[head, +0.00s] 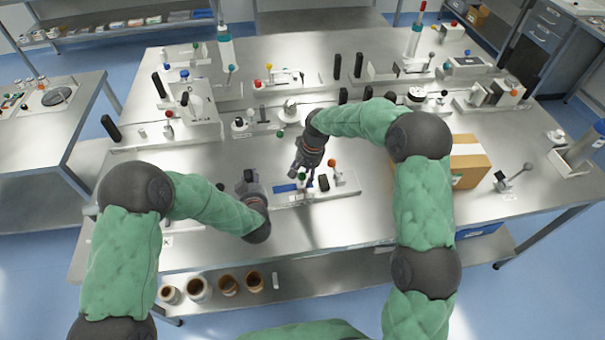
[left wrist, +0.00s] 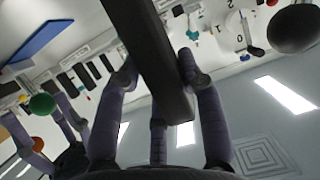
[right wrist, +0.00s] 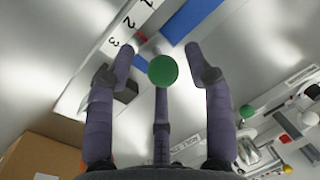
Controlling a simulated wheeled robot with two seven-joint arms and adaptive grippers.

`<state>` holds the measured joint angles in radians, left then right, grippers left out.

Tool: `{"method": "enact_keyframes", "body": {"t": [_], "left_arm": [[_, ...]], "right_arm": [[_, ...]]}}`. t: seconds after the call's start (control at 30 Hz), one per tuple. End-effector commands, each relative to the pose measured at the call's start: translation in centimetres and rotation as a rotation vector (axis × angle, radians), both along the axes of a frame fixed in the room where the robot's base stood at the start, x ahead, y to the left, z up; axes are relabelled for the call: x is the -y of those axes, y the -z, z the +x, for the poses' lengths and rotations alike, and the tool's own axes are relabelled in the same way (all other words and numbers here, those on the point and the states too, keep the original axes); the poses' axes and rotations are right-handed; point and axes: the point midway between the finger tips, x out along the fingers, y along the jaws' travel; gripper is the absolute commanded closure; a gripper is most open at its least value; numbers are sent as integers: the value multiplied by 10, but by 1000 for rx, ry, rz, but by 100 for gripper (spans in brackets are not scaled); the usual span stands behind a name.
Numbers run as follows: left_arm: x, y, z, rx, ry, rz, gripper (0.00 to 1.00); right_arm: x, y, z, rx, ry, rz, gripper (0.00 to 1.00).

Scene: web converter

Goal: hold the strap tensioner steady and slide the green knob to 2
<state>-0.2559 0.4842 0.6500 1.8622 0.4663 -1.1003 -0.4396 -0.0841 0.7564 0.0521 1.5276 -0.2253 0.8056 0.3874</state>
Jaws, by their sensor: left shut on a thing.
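The strap tensioner (head: 347,186) is a pale flat unit with a blue strip (head: 285,188) at the front of the bench. My left gripper (left wrist: 156,72) is shut on its upright dark handle (left wrist: 150,50), at the unit's left end in the head view. The green knob (right wrist: 162,70) is a ball between the spread fingers of my right gripper (right wrist: 157,75). Gaps show on both sides of it. A white scale (right wrist: 125,30) marked 1, 2, 3 lies beyond the knob. Which mark the knob stands at is hard to tell.
An orange ball knob (head: 332,163) and a black knob (head: 324,182) stand just right of the green knob. A cardboard box (head: 468,160) is further right. Other fixtures fill the back of the bench. Bare steel lies in front of the unit.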

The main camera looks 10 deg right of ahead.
Motion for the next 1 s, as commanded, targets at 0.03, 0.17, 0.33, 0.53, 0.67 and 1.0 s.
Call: {"method": "enact_keyframes", "body": {"t": [0.03,0.17,0.33,0.53,0.67,1.0], "left_arm": [[-1,15,-9,-36,1,2,100],[-1,15,-9,-36,1,2,100],[-1,15,-9,-36,2,3,100],[-1,15,-9,-36,2,3,100],[0,15,-9,-36,3,2,100],[0,15,-9,-36,3,2,100]], "right_arm": [[0,0,0,1,0,0,46],[0,0,1,2,0,1,46],[1,-5,1,4,1,1,46],[6,-34,0,7,1,2,46],[11,-60,-1,8,2,2,46],[22,-110,-4,4,1,1,46]]}}
